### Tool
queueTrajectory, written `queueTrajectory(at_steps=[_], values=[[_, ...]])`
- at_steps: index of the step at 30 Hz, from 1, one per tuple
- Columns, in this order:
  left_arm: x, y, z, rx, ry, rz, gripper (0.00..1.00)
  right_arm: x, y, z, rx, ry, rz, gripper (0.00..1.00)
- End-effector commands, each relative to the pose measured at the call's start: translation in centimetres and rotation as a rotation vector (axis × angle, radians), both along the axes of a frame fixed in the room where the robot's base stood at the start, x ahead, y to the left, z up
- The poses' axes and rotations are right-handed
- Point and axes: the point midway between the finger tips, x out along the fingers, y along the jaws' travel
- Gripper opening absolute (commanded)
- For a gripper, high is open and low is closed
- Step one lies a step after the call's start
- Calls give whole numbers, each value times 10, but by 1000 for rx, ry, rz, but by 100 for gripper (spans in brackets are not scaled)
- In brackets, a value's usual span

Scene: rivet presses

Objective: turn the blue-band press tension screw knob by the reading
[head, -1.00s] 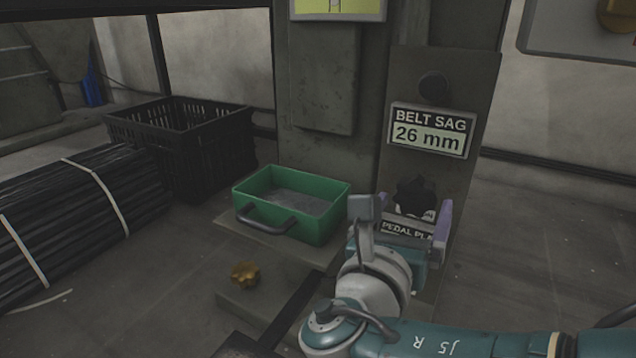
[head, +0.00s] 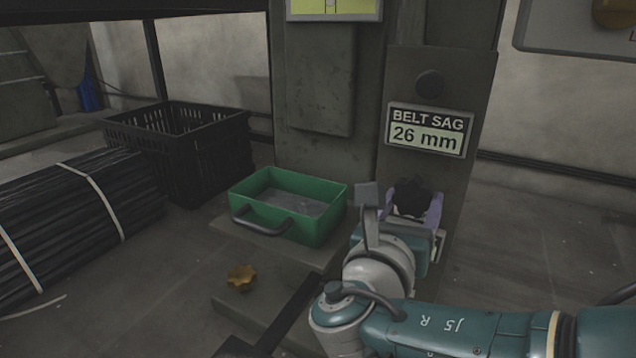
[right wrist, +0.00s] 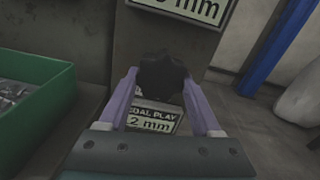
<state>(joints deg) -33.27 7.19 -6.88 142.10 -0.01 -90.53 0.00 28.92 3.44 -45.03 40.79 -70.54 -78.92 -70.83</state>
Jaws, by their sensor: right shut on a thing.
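A dark lobed knob (head: 411,198) sits on the grey press panel below a plate (head: 429,129) reading "BELT SAG 26 mm". My right gripper (head: 413,196) has its purple fingers on both sides of this knob and is shut on it. In the right wrist view the knob (right wrist: 163,78) lies between the fingertips. Below it a second plate (right wrist: 152,117), partly hidden, shows "PLAY" and "2 mm". No blue band shows on the press parts in view. My left gripper is not in view.
A green tray (head: 318,232) with a dark handle stands just left of my right gripper. A brass-coloured knob (head: 240,278) is low on the left. A round black knob (head: 429,84) is above the sag plate. A black crate (head: 221,160) and bundled rods stand farther left.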

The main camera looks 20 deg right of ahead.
Motion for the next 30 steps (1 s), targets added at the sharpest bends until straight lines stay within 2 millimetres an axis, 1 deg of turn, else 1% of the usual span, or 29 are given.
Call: queueTrajectory(at_steps=[1, 7, 14, 20, 30], values=[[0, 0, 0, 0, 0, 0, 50, 0, 0, 0, 1, 1, 0, 32], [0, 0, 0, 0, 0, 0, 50, 0, 0, -1, 1, 1, 1, 10], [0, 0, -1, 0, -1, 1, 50, 0, 0, -1, 12, -12, 1, 10], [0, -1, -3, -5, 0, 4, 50, 0, 1, -2, 62, -69, 0, 10], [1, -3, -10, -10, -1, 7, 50, 2, 2, -2, 244, -283, 1, 10]])
